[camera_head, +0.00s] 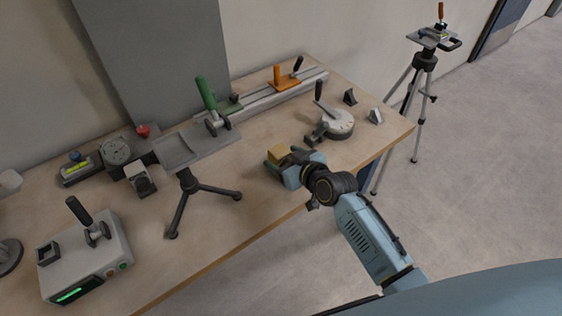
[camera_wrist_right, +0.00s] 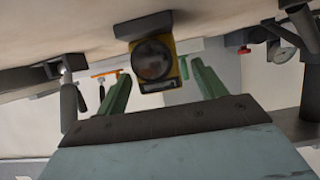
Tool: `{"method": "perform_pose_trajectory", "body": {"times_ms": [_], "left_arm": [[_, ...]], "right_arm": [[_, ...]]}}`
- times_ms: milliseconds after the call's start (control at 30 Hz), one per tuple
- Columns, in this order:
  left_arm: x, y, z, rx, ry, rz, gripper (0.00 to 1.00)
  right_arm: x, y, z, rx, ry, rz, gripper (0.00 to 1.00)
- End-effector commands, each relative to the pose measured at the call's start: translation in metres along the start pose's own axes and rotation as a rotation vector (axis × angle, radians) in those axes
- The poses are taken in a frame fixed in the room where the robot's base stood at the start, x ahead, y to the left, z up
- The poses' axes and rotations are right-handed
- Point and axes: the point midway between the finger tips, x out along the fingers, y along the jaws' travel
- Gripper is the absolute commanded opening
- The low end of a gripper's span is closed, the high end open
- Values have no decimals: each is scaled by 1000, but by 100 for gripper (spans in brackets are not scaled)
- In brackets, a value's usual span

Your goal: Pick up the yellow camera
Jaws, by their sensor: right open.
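The yellow camera (camera_head: 277,153) is on the wooden table near its front edge, partly hidden by my right gripper (camera_head: 286,162). In the right wrist view, which is upside down, the yellow camera (camera_wrist_right: 153,62) shows its dark round lens and a black part above it. The green fingers of my right gripper (camera_wrist_right: 160,72) are open, one on each side of the camera's lower part in the picture. I cannot tell whether they touch it. My left gripper is not in view.
A tripod stand with a green-handled plate (camera_head: 210,150) stands left of the gripper. A round dial device with a black lever (camera_head: 338,122) is close on the right. A rail with an orange clamp (camera_head: 287,80) lies behind. A grey box (camera_head: 85,258) sits front left.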

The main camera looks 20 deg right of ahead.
Motion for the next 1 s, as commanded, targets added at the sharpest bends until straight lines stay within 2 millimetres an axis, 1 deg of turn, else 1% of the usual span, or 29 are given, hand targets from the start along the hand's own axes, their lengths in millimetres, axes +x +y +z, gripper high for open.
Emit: {"method": "perform_pose_trajectory", "body": {"times_ms": [33,167,400,433,900,1000], "left_arm": [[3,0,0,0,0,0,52],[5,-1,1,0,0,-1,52],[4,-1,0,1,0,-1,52],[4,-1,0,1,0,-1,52],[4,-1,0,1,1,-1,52],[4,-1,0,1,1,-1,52]], "right_arm": [[8,1,1,0,1,1,70],[18,1,0,0,1,2,70],[19,1,0,-1,0,2,70],[19,1,0,-1,0,2,69],[19,1,0,-1,0,2,8],[19,2,-2,-1,4,3,8]]}}
